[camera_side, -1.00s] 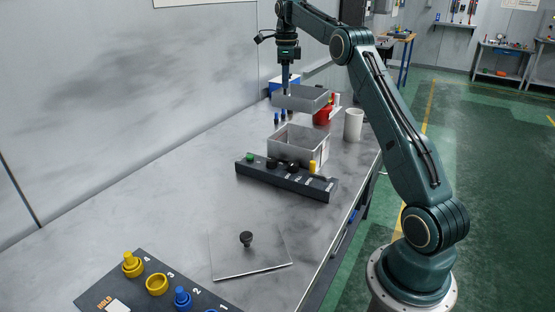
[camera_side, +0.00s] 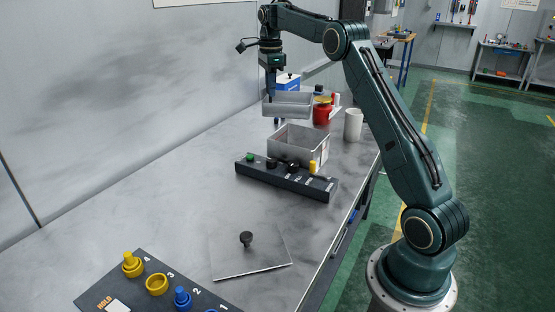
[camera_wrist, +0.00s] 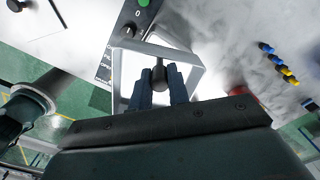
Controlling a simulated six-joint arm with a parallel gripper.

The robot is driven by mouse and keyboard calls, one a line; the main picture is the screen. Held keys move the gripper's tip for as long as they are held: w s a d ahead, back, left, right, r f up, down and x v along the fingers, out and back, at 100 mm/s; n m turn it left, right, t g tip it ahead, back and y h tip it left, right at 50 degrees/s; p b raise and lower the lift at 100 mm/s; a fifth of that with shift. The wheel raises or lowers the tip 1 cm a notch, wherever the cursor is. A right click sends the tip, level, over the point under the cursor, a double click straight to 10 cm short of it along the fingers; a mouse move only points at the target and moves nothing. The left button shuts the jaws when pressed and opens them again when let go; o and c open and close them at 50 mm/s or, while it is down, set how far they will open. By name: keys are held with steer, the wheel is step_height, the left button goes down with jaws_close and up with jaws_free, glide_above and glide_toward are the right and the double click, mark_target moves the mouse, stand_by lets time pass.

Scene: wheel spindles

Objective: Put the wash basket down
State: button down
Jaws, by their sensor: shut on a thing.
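My gripper (camera_side: 271,96) is shut on the wash basket (camera_side: 292,107), a shallow grey tray-like basket held in the air above the bench. In the wrist view the fingers (camera_wrist: 160,76) close on a dark upright grip at the basket, whose pale frame (camera_wrist: 195,80) spreads around them. In the side view the basket hangs above and behind an open grey metal tank (camera_side: 298,148), apart from it and from the bench. Its underside and inner floor are hidden in the side view.
A black rail with knobs (camera_side: 285,178) stands in front of the tank. A red can (camera_side: 321,113), a white cup (camera_side: 353,125) and a blue box (camera_side: 288,82) stand near the basket. A flat plate with a black knob (camera_side: 247,255) lies nearer on the bench. The bench left of the tank is clear.

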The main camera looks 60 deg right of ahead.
steer(key=s+a+f+n, duration=0.1)
steer(key=a+f+n, duration=0.2)
steer(key=a+n, duration=0.4)
steer(key=s+a+f+n, duration=0.1)
steer(key=a+f+n, duration=0.2)
steer(key=a+n, duration=0.5)
steer(key=s+a+f+n, duration=0.1)
steer(key=a+f+n, duration=0.2)
steer(key=a+n, duration=0.5)
steer(key=shift+a+f, duration=0.35)
steer(key=shift+a, duration=3.3)
steer(key=shift+s, duration=0.1)
steer(key=s+d+r+m, duration=0.5)
steer(key=s+r+m, duration=0.4)
steer(key=s+r, duration=0.1)
steer(key=shift+s+r, duration=0.15)
steer(key=shift+s, duration=0.45)
